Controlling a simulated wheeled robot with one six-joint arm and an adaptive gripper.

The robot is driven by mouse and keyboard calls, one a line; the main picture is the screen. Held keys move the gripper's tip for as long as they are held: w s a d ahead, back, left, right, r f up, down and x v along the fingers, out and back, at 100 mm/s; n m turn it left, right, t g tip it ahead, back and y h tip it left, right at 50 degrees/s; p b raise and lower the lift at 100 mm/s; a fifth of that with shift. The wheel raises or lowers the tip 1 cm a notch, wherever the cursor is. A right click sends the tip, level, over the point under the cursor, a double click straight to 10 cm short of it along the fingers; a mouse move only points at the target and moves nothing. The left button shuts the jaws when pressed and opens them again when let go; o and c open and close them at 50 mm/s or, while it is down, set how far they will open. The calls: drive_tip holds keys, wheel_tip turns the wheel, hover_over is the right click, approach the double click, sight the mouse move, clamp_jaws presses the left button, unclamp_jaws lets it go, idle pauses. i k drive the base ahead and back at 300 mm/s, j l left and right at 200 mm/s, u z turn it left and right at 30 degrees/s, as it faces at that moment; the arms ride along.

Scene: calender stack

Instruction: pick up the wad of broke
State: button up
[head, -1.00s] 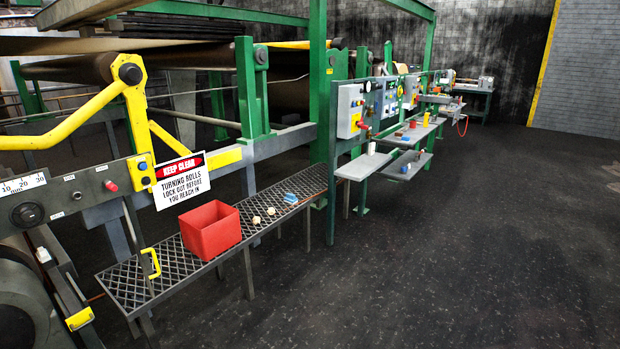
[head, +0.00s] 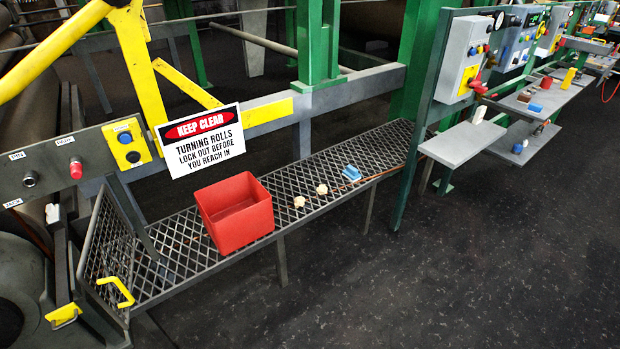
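Two small cream-coloured wads lie on the metal grating walkway (head: 180,225) to the right of a red bin. The nearer wad (head: 299,202) is close to the bin's right side, and the other wad (head: 321,189) lies a little farther right. I cannot tell which of them is the wad of broke. My gripper is not in view.
The open red bin (head: 238,225) stands on the grating. A blue object (head: 352,173) lies beyond the wads. A keep-clear sign (head: 200,140) hangs above the walkway. A grey shelf (head: 462,144) stands at right. Dark floor (head: 480,270) is free.

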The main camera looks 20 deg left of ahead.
sight(300, 200)
drive_tip(key=i+l+u, duration=0.1)
drive_tip(key=i+u, duration=0.3)
drive_tip(key=i+l+u, duration=0.4)
drive_tip(key=i, duration=0.2)
drive_tip(key=i+l+u, duration=0.7)
drive_tip(key=i, duration=0.2)
drive_tip(key=i+l+u, duration=0.3)
drive_tip(key=i+l, duration=0.15)
drive_tip(key=i, duration=0.15)
